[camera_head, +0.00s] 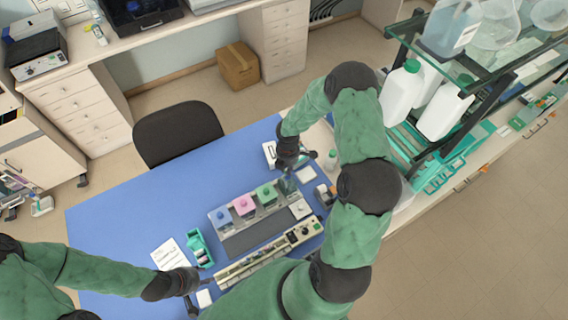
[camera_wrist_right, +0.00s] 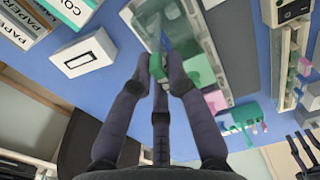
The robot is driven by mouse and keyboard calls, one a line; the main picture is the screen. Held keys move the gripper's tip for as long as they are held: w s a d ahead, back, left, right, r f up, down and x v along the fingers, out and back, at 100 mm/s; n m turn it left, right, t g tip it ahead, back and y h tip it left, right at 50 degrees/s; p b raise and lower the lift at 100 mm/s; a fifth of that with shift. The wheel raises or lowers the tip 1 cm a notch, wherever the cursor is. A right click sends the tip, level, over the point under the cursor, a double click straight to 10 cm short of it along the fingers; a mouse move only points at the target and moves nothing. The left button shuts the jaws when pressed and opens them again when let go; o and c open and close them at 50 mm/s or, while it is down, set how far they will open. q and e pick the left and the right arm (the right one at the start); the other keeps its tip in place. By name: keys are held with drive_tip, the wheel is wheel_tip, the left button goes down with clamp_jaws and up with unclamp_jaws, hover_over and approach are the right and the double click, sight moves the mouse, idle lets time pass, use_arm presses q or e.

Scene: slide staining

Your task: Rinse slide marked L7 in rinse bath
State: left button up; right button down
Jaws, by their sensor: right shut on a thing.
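My right gripper (camera_wrist_right: 160,82) is shut on the green end of a thin slide (camera_wrist_right: 157,67). Its mark cannot be read. In the head view, my right gripper (camera_head: 290,165) is above the clear grey bath (camera_head: 287,186) at the right end of the row of jars. In the wrist view the slide's far part points into a clear-walled bath (camera_wrist_right: 162,15); how deep it sits cannot be told. Green (camera_head: 266,194), pink (camera_head: 243,206) and blue (camera_head: 220,217) jars stand beside it in the rack. My left gripper (camera_head: 190,300) is near the table's front-left; its fingers are unclear.
A long beige device (camera_head: 262,260) lies in front of the rack. A teal holder (camera_head: 200,248) and a paper sheet (camera_head: 168,254) lie to the left. A small white box (camera_head: 270,154) stands behind my right gripper. Shelves with bottles (camera_head: 400,95) stand right. The mat's left half is clear.

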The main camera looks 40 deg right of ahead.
sight(287, 178)
drive_tip(key=shift+s+f+b, duration=0.2)
drive_tip(key=shift+f+b, duration=0.1)
drive_tip(key=shift+f, duration=0.15)
drive_tip(key=shift+w+f+b, duration=0.15)
drive_tip(key=shift+f+b, duration=0.45)
drive_tip(key=shift+f, duration=0.3)
drive_tip(key=shift+f+b, duration=0.75)
drive_tip(key=shift+f, duration=0.05)
use_arm(q)
drive_tip(key=shift+f+b, duration=1.65)
drive_tip(key=shift+f, duration=1.75)
use_arm(e)
drive_tip(key=shift+f, duration=2)
use_arm(q)
drive_tip(key=shift+s+r, duration=0.1)
drive_tip(key=shift+r, duration=0.05)
use_arm(e)
drive_tip(key=shift+r, duration=0.15)
wheel_tip(287, 178, up, 9)
drive_tip(key=p, duration=0.7)
drive_tip(key=shift+r, duration=0.2)
use_arm(q)
wheel_tip(287, 178, up, 7)
